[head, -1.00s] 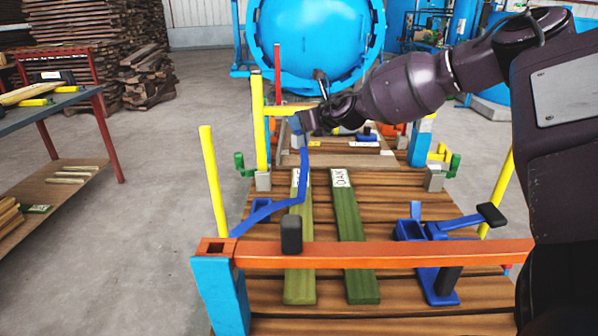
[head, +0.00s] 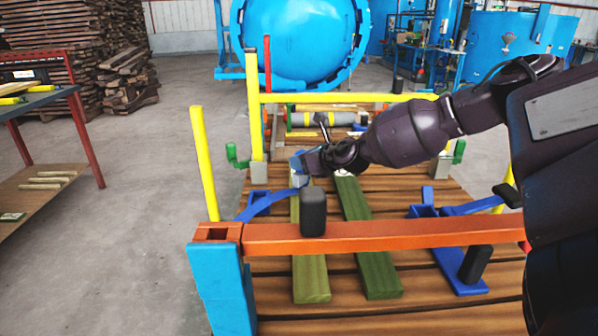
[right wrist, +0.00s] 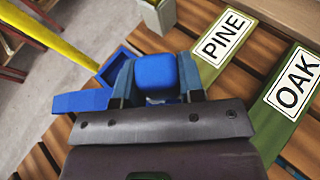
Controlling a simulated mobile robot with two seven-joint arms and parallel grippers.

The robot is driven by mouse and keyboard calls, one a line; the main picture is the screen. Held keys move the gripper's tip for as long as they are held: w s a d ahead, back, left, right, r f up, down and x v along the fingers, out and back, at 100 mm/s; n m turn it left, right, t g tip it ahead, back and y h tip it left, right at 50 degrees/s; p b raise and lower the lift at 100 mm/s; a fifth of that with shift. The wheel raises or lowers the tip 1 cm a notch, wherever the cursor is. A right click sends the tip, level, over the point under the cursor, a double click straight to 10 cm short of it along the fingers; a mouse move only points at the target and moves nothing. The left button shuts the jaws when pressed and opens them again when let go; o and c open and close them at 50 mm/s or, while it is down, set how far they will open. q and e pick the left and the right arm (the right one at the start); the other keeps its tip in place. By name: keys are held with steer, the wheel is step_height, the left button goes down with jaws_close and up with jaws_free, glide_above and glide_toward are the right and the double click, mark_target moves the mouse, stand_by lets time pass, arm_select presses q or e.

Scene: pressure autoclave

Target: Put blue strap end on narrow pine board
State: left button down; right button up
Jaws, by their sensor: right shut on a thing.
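My right gripper (head: 298,168) is shut on the blue strap end (right wrist: 155,78), low over the far part of the narrow pine board (head: 311,275). The blue strap (head: 268,202) runs from the gripper down to the left. In the right wrist view the strap end sits between the fingers, just left of the board's PINE label (right wrist: 222,40). I cannot tell whether it touches the board. The oak board (head: 372,255) lies to the right, and its OAK label (right wrist: 293,82) shows in the right wrist view. My left gripper is not in view.
An orange bar (head: 400,234) crosses in front above the boards, with a black block (head: 313,211) on it. A yellow post (head: 204,165) stands at left. A blue clamp-like part (head: 458,262) lies right of the boards on the slatted deck.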

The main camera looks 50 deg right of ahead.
step_height(320, 180, down, 3)
steer(key=shift+f+b, duration=0.2)
steer(key=shift+b, duration=0.25)
steer(key=shift+r, duration=0.25)
steer(key=shift+f, duration=0.15)
steer(key=o, duration=1)
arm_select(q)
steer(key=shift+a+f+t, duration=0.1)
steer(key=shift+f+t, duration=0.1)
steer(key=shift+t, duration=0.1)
